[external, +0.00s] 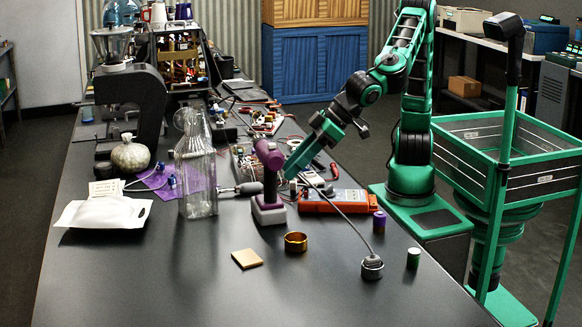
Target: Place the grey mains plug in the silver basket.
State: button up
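The grey mains plug (374,257) is at the end of a thin grey cable, at the front right of the bench. It sits in or on the mouth of the small silver basket (372,271); I cannot tell how deep it reaches. My gripper (292,170) is well behind and to the left of them, low over the cluttered middle of the bench beside the purple drill. Its fingertips are small and partly hidden, so I cannot tell whether it is open or shut.
A purple drill (268,175) stands near my gripper. An orange meter (334,201), gold ring (295,242), tan square (247,259), green cylinder (413,258) and purple cylinder (379,221) surround the basket. A glass bottle (198,170) stands left. The front bench is mostly clear.

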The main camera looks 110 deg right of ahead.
jog(key=s+d+f+m+g, duration=0.1)
jog(key=s+d, duration=0.3)
jog(key=d, duration=0.6)
jog(key=s+d+f+g, duration=0.1)
jog(key=s+d+g, duration=0.15)
jog(key=d, duration=0.65)
jog(key=s+d+f+m+g, duration=0.1)
jog(key=s+d, duration=0.4)
jog(key=d, duration=0.5)
jog(key=s+d+f, duration=0.1)
jog(key=s+d, duration=0.1)
jog(key=s, duration=0.1)
jog(key=s+d+f+g, duration=0.1)
jog(key=s+d, duration=0.2)
jog(key=s, duration=0.1)
jog(key=s+d+f+m+g, duration=0.1)
jog(key=s+d, duration=0.2)
jog(key=shift+s+d, duration=0.2)
jog(key=shift+s, duration=0.15)
jog(key=s+d+f+m+g+y, duration=0.1)
jog(key=s+d+f, duration=0.1)
jog(key=s, duration=0.9)
jog(key=shift+s+f+g+y, duration=0.3)
jog(key=shift+s+f+g, duration=0.05)
jog(key=shift+f, duration=0.05)
